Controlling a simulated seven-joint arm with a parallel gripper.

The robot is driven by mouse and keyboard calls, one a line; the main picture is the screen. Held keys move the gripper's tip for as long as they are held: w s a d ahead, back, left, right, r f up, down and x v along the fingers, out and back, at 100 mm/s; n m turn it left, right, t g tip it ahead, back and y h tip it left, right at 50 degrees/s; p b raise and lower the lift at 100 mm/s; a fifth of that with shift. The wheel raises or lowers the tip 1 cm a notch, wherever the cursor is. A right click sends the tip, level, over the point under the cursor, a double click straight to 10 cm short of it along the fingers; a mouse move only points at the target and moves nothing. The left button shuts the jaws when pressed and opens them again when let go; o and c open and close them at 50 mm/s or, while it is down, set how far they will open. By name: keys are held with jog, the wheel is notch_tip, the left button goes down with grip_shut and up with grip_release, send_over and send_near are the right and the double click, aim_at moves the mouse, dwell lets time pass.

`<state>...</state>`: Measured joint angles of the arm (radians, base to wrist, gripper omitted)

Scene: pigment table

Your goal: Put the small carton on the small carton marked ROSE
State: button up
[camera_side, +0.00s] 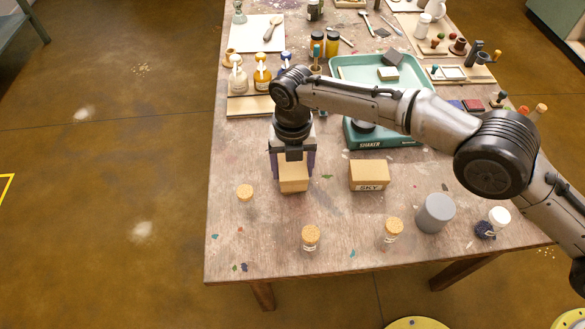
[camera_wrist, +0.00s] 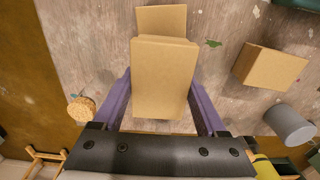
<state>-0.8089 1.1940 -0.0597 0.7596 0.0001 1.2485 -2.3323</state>
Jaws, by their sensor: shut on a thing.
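My gripper (camera_wrist: 160,104) has its purple fingers on either side of a plain tan small carton (camera_wrist: 163,80) and is shut on it. In the side view this carton seems to be the tan box (camera_side: 293,178) under my gripper. A second tan carton (camera_wrist: 160,19) shows past the far edge of the held one in the wrist view, partly covered by it. I cannot tell whether the two touch. No ROSE mark is visible on either. Another carton, marked SKY (camera_side: 369,176), stands to the right; it also shows in the wrist view (camera_wrist: 268,67).
Corked jars (camera_side: 310,238) (camera_side: 391,231), a cork-topped thing (camera_side: 245,193) and a grey cylinder (camera_side: 436,213) stand towards the front. A green tray (camera_side: 345,64) and a teal SHAKER box (camera_side: 382,142) lie behind. The front left table is mostly clear.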

aim_at(293, 164)
jog(key=shift+f, duration=0.45)
jog(key=shift+f, duration=0.1)
jog(key=o, duration=1.4)
jog(key=shift+f, duration=0.1)
notch_tip(293, 164, up, 12)
jog(key=shift+r, duration=0.2)
